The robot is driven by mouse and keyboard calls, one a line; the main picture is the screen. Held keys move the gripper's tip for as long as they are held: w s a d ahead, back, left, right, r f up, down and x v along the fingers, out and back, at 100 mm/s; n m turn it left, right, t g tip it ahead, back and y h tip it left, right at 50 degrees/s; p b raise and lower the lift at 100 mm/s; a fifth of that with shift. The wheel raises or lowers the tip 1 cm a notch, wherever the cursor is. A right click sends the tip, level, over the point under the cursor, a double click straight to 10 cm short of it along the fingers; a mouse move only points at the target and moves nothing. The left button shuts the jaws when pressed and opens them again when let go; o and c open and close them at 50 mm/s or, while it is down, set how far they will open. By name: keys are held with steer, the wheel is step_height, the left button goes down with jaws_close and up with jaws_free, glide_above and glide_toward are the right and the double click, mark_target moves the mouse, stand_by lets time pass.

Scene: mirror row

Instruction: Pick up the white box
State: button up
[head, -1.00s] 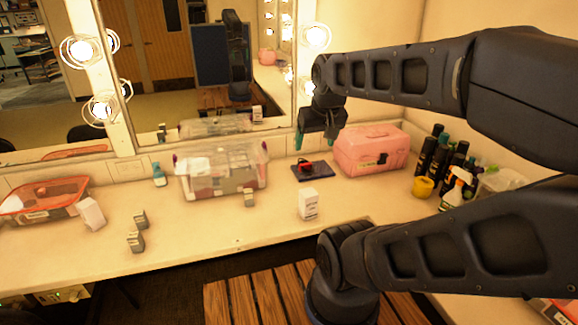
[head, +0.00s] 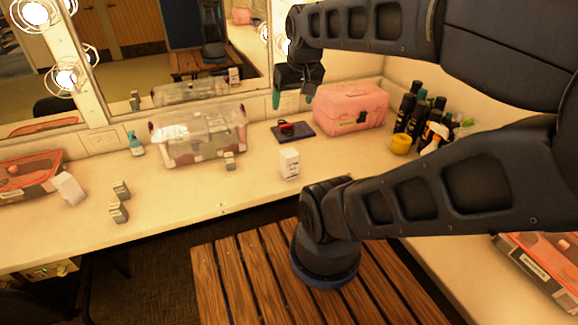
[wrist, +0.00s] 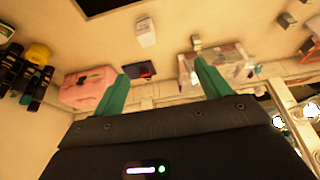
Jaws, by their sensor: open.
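A small white box (head: 289,163) with dark print stands upright on the counter, right of the clear bin and in front of the dark pad. It also shows near the top of the wrist view (wrist: 146,32). My gripper (head: 294,96) is above the back of the counter, by the mirror's lower corner and left of the pink case. Its two teal fingers are apart and empty in the wrist view (wrist: 161,70). The gripper does not touch the box. A second white box (head: 68,188) leans at the far left, by the orange-lidded bin.
A clear bin (head: 200,143), a pink case (head: 348,108), a dark pad (head: 298,134) with a red item and several bottles (head: 412,112) line the back. Small grey boxes (head: 119,212) stand at left. A slatted wooden seat (head: 240,275) is below the counter front.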

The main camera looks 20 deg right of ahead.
steer(key=shift+o, duration=0.4)
steer(key=m+g+h, duration=0.4)
steer(key=m, duration=1.3)
glide_toward(290, 154)
steer(key=f, duration=0.2)
steer(key=shift+h, duration=0.3)
steer(key=shift+x, duration=2.6)
steer(key=shift+w+d+f, duration=0.1)
steer(key=shift+w+d, duration=0.05)
steer(key=shift+d, duration=0.05)
steer(key=shift+f, duration=0.1)
